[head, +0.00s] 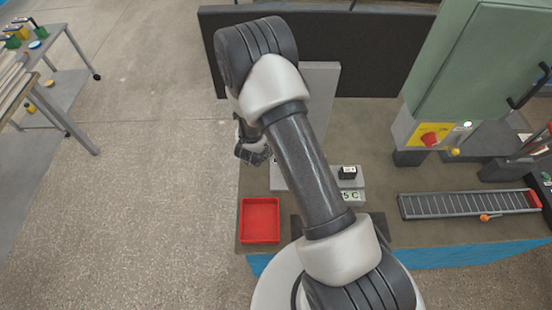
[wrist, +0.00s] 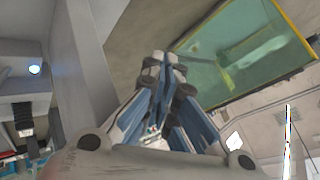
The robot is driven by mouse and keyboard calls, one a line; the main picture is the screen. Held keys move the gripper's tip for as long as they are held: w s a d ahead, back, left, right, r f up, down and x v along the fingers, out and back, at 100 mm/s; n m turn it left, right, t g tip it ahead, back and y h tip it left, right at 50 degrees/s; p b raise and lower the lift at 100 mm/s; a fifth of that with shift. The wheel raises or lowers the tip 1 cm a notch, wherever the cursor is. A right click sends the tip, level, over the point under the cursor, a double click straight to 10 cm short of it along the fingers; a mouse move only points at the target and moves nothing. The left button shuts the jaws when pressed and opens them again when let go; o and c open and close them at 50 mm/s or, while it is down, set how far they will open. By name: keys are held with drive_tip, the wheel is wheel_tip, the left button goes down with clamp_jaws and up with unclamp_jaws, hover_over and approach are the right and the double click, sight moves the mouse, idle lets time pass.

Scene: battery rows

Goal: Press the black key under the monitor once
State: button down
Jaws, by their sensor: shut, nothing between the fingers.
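My gripper (head: 257,157) is small and partly hidden at the left of my arm, apart from the key. In the wrist view my gripper (wrist: 165,60) has its fingers together and empty. The key cannot be made out there.
A red tray (head: 260,220) lies at the bench's front left. A roller track (head: 468,204) and a green cabinet (head: 480,60) with a red button (head: 431,139) are at right. A dark partition (head: 370,55) closes the back. Open floor lies left.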

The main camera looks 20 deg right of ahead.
wheel_tip(320, 180, down, 9)
drive_tip(key=b, duration=0.6)
drive_tip(key=shift+r, duration=0.1)
idle(1.3)
drive_tip(key=shift+f+b, duration=0.4)
drive_tip(key=shift+b, duration=0.2)
drive_tip(key=shift+f+b, duration=0.4)
drive_tip(key=shift+f, duration=0.05)
drive_tip(key=shift+r, duration=0.15)
idle(0.5)
drive_tip(key=shift+r+p, duration=0.55)
drive_tip(key=shift+r, duration=0.2)
